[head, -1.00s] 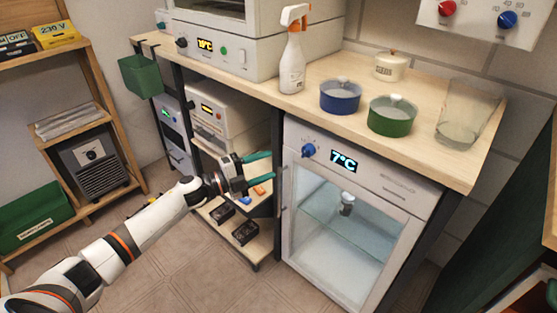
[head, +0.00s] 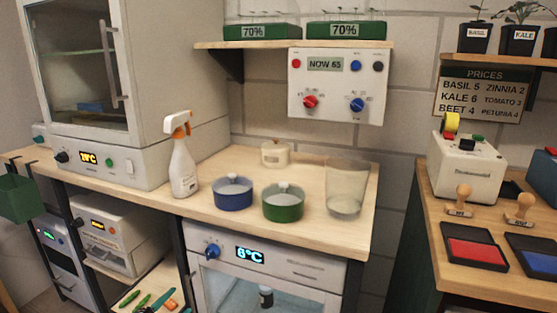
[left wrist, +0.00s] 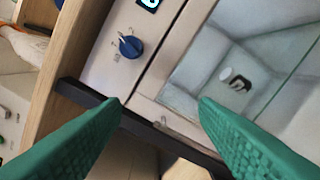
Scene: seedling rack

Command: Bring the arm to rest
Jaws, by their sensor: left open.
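My left gripper (left wrist: 160,102) shows in the left wrist view as two green ribbed fingers spread apart, with nothing between them. They point at the front of the glass-door fridge (left wrist: 190,40), near its blue knob (left wrist: 130,46); I cannot tell the exact gap. My right gripper is in neither view.
The wooden bench (head: 330,228) bears a spray bottle (head: 183,165), a blue pot (head: 232,195), a green pot (head: 283,204) and a clear beaker (head: 346,188). A green bin (head: 17,199) hangs at the left. A counter with stamps and ink pads (head: 473,253) stands right.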

